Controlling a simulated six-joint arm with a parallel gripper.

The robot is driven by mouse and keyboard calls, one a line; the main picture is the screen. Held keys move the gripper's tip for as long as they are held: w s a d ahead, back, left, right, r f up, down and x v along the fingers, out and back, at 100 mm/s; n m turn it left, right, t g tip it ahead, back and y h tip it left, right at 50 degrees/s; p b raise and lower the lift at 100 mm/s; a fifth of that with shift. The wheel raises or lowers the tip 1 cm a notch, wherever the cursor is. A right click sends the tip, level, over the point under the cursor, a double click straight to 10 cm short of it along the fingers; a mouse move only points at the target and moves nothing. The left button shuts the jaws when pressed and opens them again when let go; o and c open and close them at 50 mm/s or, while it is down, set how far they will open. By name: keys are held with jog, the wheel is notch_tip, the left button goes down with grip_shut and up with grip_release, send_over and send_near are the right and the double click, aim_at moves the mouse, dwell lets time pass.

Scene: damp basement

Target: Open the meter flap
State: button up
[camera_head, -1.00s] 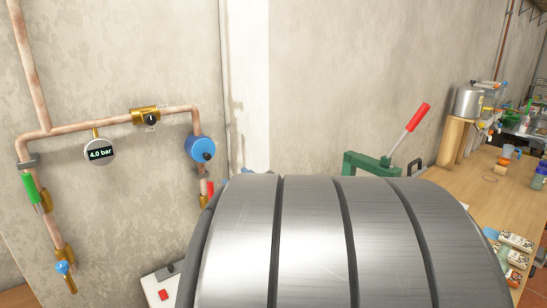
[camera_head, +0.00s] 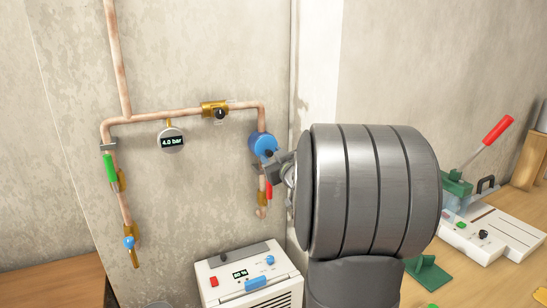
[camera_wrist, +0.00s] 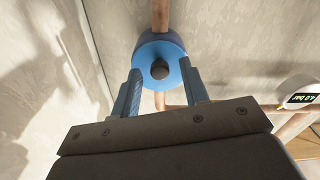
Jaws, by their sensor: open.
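The blue round meter (camera_head: 259,141) sits on the right vertical copper pipe on the wall. Its blue front faces me, with a dark round knob (camera_head: 268,153) on it; the flap looks closed. My gripper (camera_head: 276,163) is close to the meter, at its lower right in the head view. In the wrist view, the open blue-grey fingers of my gripper (camera_wrist: 161,69) point at the meter (camera_wrist: 146,50), one on each side of the dark knob (camera_wrist: 159,69). Nothing is held. I cannot tell whether the fingers touch the meter.
A pressure gauge (camera_head: 172,139) reads 4.0 bar. A red-handled valve (camera_head: 268,190) sits just below the meter. A brass fitting (camera_head: 215,110) and green-handled valve (camera_head: 110,168) are left. A white box (camera_head: 247,275) stands below, a green press (camera_head: 457,186) at right.

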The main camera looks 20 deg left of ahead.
aim_at(271, 152)
grip_shut()
jog(key=shift+d, duration=0.1)
dwell(0.4)
jog(key=shift+s+d+r+g+h, duration=0.3)
jog(key=shift+r+g+h, duration=0.25)
jog(key=shift+g+h, duration=0.3)
jog(key=shift+s+d+r+g+h, duration=0.25)
jog(key=shift+r+g+h, duration=0.3)
jog(key=shift+g+h, duration=0.3)
jog(key=shift+s+d+r+g+h, duration=0.15)
jog(key=shift+r+g+h, duration=0.55)
jog(key=shift+g+h, duration=0.1)
jog(key=shift+s+d+r+g+h, duration=0.1)
jog(key=shift+s+r+g+h, duration=0.05)
jog(key=shift+r+g+h, duration=0.6)
grip_release()
